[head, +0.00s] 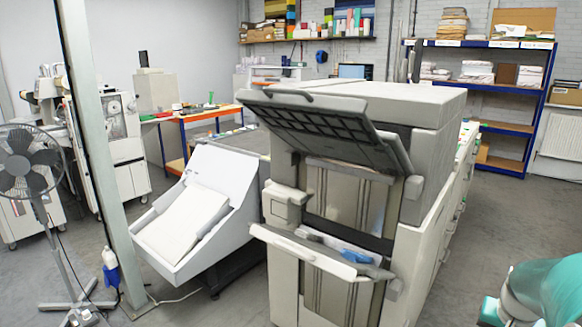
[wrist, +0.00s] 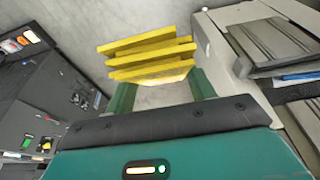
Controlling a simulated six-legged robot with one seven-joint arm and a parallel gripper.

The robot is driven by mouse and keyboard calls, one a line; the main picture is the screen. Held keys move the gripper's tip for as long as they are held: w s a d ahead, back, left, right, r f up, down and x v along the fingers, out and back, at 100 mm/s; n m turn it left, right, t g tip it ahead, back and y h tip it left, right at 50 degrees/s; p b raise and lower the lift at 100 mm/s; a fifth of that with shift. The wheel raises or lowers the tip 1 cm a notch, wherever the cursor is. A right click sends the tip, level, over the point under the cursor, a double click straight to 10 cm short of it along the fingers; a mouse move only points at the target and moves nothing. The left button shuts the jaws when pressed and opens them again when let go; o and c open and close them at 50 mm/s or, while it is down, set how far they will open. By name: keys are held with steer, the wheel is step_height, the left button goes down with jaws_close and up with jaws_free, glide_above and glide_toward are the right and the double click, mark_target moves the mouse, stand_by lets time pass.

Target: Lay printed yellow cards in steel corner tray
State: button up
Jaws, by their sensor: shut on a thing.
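In the wrist view my gripper (wrist: 163,80) has its two green fingers either side of a stack of yellow cards (wrist: 150,52), and it is shut on them. The cards show as several thick yellow strips, slightly fanned and uneven at the left end. They are held out beyond the fingertips, with grey floor behind them. Any print on them is too small to tell. In the head view only teal parts of my arm show at the lower right; the cards do not show there. I cannot make out a steel corner tray in either view.
A large grey printing machine (head: 330,130) with a raised cover fills the middle. A white sloped feeder (head: 215,175) stands left of it, near a post (head: 98,150) and a fan (head: 30,165). Blue shelving (head: 545,100) is at the back right. Grey floor is open on the right.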

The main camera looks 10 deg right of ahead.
steer(key=shift+s+d, duration=0.1)
steer(key=shift+s, duration=0.2)
steer(key=w+a+f+n+y, duration=0.1)
steer(key=w+a+f+n, duration=0.3)
steer(key=w+a, duration=0.45)
steer(key=w+a+f+n, duration=0.1)
steer(key=w+a+f, duration=0.6)
steer(key=w, duration=0.2)
steer(key=w+a+f+n, duration=0.1)
steer(key=w+a+f, duration=0.1)
steer(key=a+f, duration=0.2)
steer(key=w+a+f+n, duration=0.2)
steer(key=a+f, duration=0.2)
steer(key=a, duration=0.6)
steer(key=w+a+f+n+t+y, duration=0.1)
steer(key=w+a+f, duration=0.1)
steer(key=a, duration=0.5)
steer(key=shift+w+f+n, duration=0.3)
steer(key=shift+f+n, duration=0.1)
steer(key=shift+f, duration=0.5)
